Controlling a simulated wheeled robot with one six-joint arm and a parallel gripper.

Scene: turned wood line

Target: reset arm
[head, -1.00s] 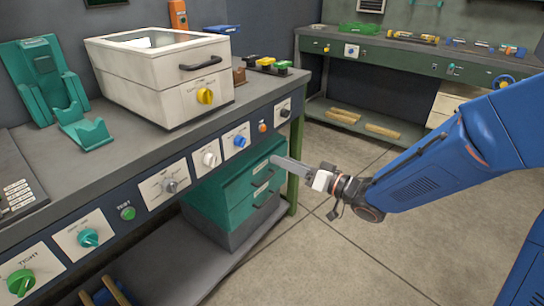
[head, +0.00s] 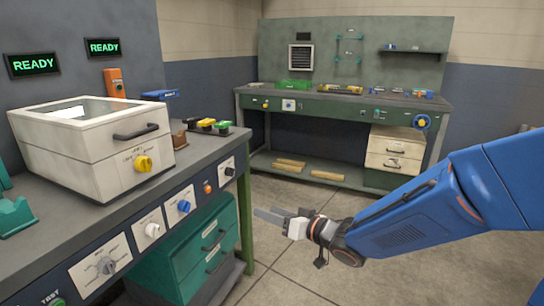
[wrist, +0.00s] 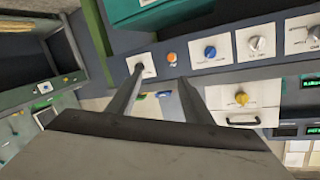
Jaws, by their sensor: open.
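My gripper (head: 272,216) is in the middle of the head view, at the end of my blue arm that comes in from the right. It is in free air beside the right end of the near workbench (head: 215,150), touching nothing that I can see. In the wrist view my gripper (wrist: 160,88) shows two dark fingers standing apart with nothing between them. Beyond the fingers, the wrist view shows the bench's front panel with a black knob (wrist: 139,68), an orange button (wrist: 171,57) and a blue knob (wrist: 210,52).
A white box with a yellow knob (head: 143,163) stands on the near bench. A teal drawer unit (head: 185,262) sits under it. A green bench (head: 345,103) with small parts stands at the back. Floor between the benches (head: 290,190) is clear. Two displays (head: 33,64) (head: 103,47) read READY.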

